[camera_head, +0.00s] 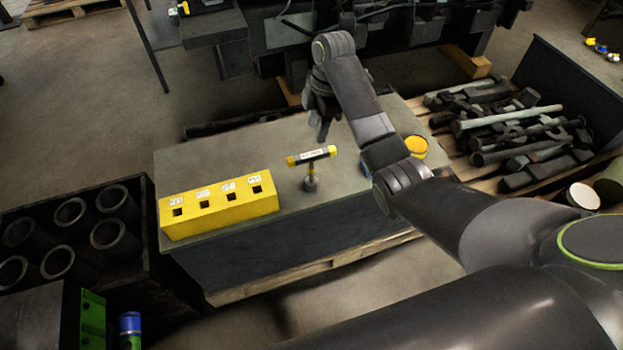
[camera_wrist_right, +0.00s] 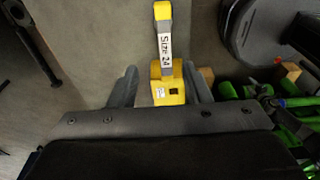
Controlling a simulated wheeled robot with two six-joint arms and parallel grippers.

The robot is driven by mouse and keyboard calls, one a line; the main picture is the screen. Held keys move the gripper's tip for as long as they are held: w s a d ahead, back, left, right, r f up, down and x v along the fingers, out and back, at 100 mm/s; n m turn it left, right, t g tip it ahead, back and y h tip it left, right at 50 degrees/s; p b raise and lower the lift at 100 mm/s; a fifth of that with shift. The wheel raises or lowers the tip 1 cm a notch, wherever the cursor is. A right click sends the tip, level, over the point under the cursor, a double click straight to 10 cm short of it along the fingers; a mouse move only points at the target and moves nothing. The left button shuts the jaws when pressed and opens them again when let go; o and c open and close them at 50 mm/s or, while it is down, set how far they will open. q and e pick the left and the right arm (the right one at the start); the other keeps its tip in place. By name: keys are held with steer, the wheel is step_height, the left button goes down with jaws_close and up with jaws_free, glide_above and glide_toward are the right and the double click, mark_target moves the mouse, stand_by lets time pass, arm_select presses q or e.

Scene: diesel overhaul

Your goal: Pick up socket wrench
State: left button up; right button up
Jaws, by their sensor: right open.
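The socket wrench (camera_head: 321,154) is T-shaped, with a dark bar, yellow ends and a white label. It stands upright on the grey table, its shaft down to a dark round foot. In the right wrist view, the wrench handle (camera_wrist_right: 165,42) reads "Size 24" and lies ahead of and between the fingers. My right gripper (camera_head: 322,125) is open and empty, above and behind the wrench in the head view, apart from it. Its two fingers also show in the right wrist view (camera_wrist_right: 161,78). My left gripper is not in view.
A yellow block (camera_head: 222,214) with several square holes and labels stands left of the wrench on the table (camera_head: 215,155). A yellow round thing (camera_head: 415,147) is at the table's right, partly behind my arm. Metal parts (camera_head: 510,130) lie on a pallet at right. Dark cylinders (camera_head: 70,212) fill a crate at left.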

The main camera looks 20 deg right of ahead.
mark_target(313, 154)
steer(key=f+b, duration=0.3)
steer(key=f, duration=0.1)
steer(key=a+f+b, duration=0.1)
steer(key=f+b, duration=0.1)
steer(key=shift+f+b, duration=0.3)
steer(key=shift+a+f+b, duration=0.1)
steer(key=shift+f+b, duration=0.55)
steer(key=shift+f, duration=0.05)
steer(key=f, duration=0.1)
steer(key=f+b, duration=0.1)
steer(key=s+f, duration=0.1)
steer(key=f, duration=0.1)
steer(key=shift+a+b, duration=0.3)
steer(key=shift+a, duration=0.1)
steer(key=shift+f, duration=0.35)
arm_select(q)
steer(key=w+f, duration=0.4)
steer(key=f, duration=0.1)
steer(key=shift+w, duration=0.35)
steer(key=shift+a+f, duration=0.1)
arm_select(e)
jaws_close()
steer(key=shift+w, duration=0.1)
